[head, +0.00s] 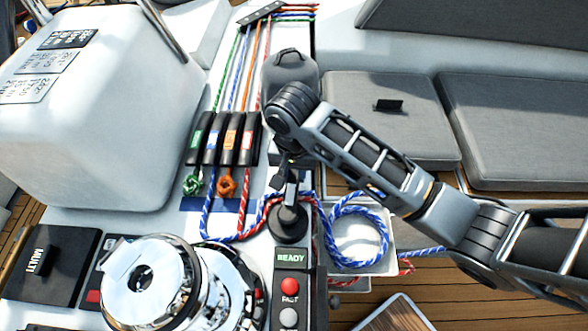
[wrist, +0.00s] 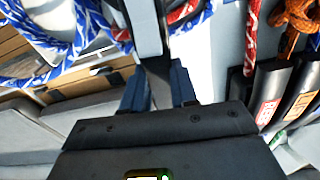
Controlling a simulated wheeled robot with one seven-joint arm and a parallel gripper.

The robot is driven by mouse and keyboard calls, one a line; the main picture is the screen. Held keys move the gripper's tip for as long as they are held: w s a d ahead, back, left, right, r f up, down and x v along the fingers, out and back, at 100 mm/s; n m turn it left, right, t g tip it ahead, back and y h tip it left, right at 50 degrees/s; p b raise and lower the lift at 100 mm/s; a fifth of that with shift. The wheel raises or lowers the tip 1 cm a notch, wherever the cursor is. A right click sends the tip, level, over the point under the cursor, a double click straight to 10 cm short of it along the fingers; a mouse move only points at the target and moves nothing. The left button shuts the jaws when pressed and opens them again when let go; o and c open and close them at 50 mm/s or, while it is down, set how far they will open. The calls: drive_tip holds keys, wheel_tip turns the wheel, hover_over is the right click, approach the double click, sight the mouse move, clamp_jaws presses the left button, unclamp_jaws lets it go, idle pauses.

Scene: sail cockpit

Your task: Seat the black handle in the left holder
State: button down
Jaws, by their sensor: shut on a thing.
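My gripper (head: 288,172) is low over the console, just above the READY panel, with its fingers partly hidden by the wrist. I cannot tell whether the two touch or are joined. I cannot make out which thing is the left holder.
A chrome winch (head: 155,283) stands at the lower left. A blue-and-white rope coil (head: 357,232) lies in a white tray (head: 388,262) to the right. Rope clutches (head: 222,138) with coloured lines are behind left. Grey cushions (head: 395,135) lie at the right.

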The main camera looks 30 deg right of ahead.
drive_tip(key=shift+f, duration=0.5)
idle(0.4)
drive_tip(key=shift+c, duration=1.6)
unclamp_jaws()
wheel_tip(320, 180, up, 6)
drive_tip(key=p, duration=0.5)
drive_tip(key=shift+r+p, duration=0.1)
drive_tip(key=shift+p, duration=0.25)
drive_tip(key=shift+r+p, duration=0.3)
drive_tip(key=shift+r, duration=1.1)
